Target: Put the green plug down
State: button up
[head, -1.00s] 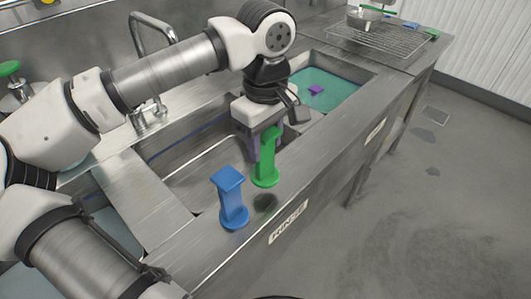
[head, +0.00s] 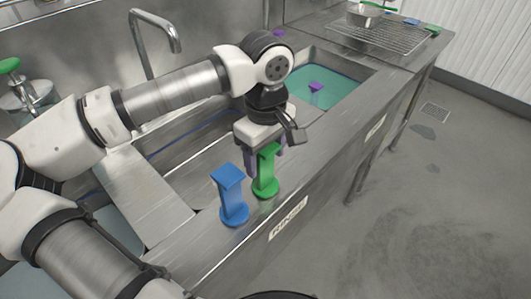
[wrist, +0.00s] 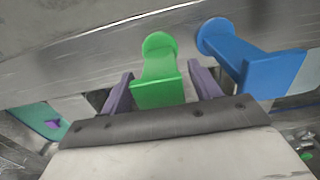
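The green plug (head: 266,170) stands upright on the steel sink's front rim, its round base on the metal. My gripper (head: 266,163) is above and around it, pointing down, with one purple finger on each side of the plug. In the wrist view the plug (wrist: 160,76) lies between the fingers (wrist: 161,88), with a small gap visible on the right side, so the gripper looks open. Part of the plug's far side is hidden in the head view.
A blue plug (head: 231,195) stands on the rim close to the left of the green one; it also shows in the wrist view (wrist: 245,60). A basin with green water (head: 330,93) holds a purple piece (head: 316,86). A label (head: 287,221) is on the counter front.

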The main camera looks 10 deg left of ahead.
jog(key=shift+r, duration=0.1)
notch_tip(320, 180, up, 12)
jog(key=shift+r+b, duration=0.1)
jog(key=shift+b, duration=0.45)
